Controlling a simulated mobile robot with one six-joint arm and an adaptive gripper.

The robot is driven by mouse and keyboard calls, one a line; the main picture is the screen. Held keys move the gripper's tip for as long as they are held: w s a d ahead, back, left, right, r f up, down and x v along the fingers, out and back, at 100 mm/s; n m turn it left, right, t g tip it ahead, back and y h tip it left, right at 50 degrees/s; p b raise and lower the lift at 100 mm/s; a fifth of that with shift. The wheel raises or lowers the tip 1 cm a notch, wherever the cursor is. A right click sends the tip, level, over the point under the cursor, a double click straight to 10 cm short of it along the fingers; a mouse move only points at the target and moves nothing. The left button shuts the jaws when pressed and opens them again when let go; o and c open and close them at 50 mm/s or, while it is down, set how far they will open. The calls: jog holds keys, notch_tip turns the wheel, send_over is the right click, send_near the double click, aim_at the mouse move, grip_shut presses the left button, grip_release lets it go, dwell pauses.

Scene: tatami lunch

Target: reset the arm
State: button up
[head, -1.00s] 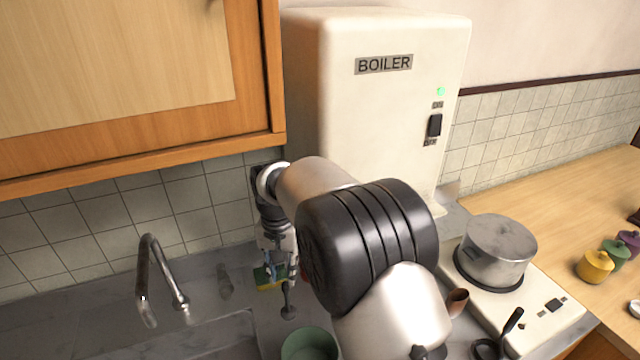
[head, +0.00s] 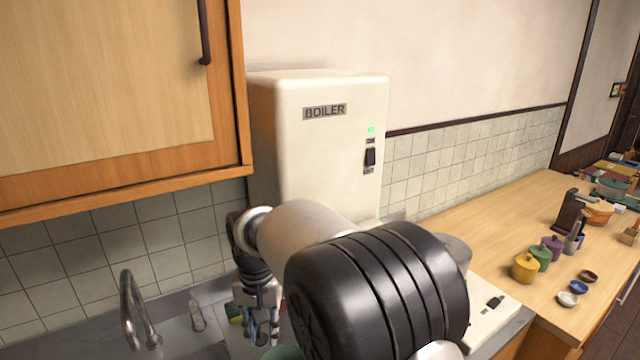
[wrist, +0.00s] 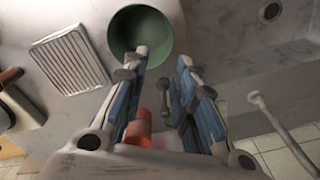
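My gripper (wrist: 168,72) is open in the wrist view, its two blue-and-grey fingers apart with no object held between them. A green bowl (wrist: 158,22) stands on the grey counter beyond the fingertips, partly covered by the left finger. In the head view my gripper (head: 262,335) hangs low by the tiled wall, and my arm hides much of the counter. An orange-red object (wrist: 138,128) shows beside the left finger, partly hidden.
A white boiler (head: 325,150) stands behind my arm. A wooden cabinet (head: 225,90) hangs at upper left. A faucet (head: 130,305) rises at lower left. Jars, including a yellow one (head: 524,268), stand on the wooden counter (head: 490,230) at right. A slotted rack (wrist: 70,60) lies left of the bowl.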

jog(key=s+d+r+t, duration=0.1)
jog(key=s+d+r, duration=0.5)
jog(key=d, duration=0.2)
jog(key=s+d+r+t, duration=0.1)
jog(key=s+d+r, duration=0.4)
jog(key=d+r, duration=0.25)
jog(key=s+d+f+t, duration=0.1)
jog(key=s+d, duration=0.4)
jog(key=s, duration=0.3)
jog(key=s+d+f+t, duration=0.1)
jog(key=s+d, duration=0.4)
jog(key=s, duration=0.3)
jog(key=shift+s+d+f, duration=0.15)
jog(key=shift+s+f, duration=0.2)
jog(key=shift+f, duration=0.05)
